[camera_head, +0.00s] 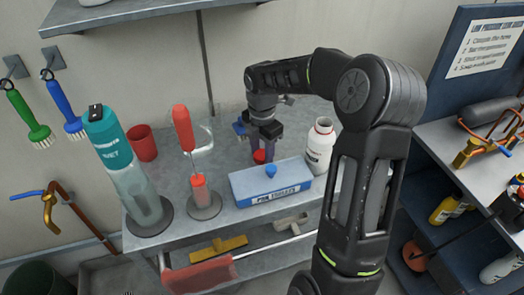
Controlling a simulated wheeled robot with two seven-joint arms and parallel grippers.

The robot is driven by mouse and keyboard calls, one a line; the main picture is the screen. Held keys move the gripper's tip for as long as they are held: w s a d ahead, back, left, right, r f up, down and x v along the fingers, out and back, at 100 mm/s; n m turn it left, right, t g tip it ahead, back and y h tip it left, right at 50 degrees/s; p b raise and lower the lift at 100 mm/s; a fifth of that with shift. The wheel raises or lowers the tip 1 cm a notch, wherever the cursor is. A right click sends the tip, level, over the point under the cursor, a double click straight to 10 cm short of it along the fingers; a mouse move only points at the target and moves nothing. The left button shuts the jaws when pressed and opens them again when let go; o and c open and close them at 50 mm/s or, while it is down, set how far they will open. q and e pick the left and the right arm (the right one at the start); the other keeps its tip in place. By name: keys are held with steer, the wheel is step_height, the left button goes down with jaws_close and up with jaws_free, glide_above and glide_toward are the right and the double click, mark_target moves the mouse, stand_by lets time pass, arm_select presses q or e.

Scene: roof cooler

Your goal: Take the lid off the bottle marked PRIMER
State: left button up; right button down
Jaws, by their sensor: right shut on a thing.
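A white bottle (319,146) stands upright on the grey shelf top, right of the blue box. A red band shows at its neck, and its label is too small to read. My right gripper (262,149) is left of the bottle, behind the blue box, pointing down. It is shut on a small red lid (260,156), held low near the shelf surface; whether the lid touches the shelf is unclear. The gripper is apart from the bottle. My left gripper is not in view.
A blue box (271,184) with a knob stands in front of the gripper. A blue cabinet (440,195) stands right.

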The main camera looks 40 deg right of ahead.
mark_target(262, 154)
steer(key=c, duration=0.8)
jaws_free()
steer(key=shift+f, duration=0.1)
step_height(262, 154, up, 12)
steer(key=shift+r, duration=0.15)
stand_by(0.4)
